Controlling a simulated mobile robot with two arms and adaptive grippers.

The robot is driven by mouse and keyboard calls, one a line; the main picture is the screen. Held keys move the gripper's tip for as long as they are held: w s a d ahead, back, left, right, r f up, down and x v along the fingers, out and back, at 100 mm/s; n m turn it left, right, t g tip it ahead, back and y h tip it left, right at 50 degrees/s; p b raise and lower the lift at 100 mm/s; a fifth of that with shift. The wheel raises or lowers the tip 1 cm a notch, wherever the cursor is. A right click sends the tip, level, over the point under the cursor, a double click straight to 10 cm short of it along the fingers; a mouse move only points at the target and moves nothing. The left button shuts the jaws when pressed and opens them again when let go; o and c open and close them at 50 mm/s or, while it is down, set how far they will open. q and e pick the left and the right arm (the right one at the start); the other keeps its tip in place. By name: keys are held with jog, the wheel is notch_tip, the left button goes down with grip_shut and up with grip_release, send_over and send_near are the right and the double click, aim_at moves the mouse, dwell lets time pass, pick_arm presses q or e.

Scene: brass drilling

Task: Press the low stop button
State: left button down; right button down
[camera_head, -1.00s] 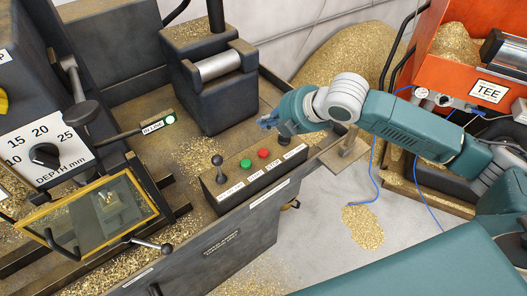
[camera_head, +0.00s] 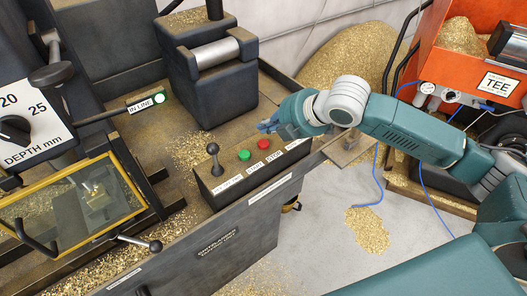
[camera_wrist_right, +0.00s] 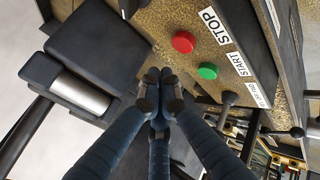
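The red stop button (camera_head: 263,144) sits on top of a low dark control box (camera_head: 230,187), beside a green button (camera_head: 244,155). In the right wrist view the red button (camera_wrist_right: 183,42) lies beside a "STOP" label (camera_wrist_right: 214,26), and the green one (camera_wrist_right: 207,71) beside "START". My right gripper (camera_head: 268,126) is just behind the red button in the head view, apart from it in the picture. In the right wrist view its fingertips (camera_wrist_right: 160,76) are together with nothing between them, to the lower left of the red button. My left gripper is not in view.
A black ball-topped lever (camera_head: 213,150) stands at the box's left end. A dark block with a metal roller (camera_head: 217,52) stands behind. A yellow-framed guard (camera_head: 128,180) is at the left. An orange bin (camera_head: 450,68) with brass chips is at the right.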

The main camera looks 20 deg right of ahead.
aim_at(266, 144)
notch_tip(266, 144, down, 2)
jog(key=shift+f, duration=0.25)
dwell(1.3)
jog(key=shift+f, duration=0.95)
dwell(0.7)
jog(key=shift+r+p, duration=0.95)
jog(key=shift+p, duration=0.2)
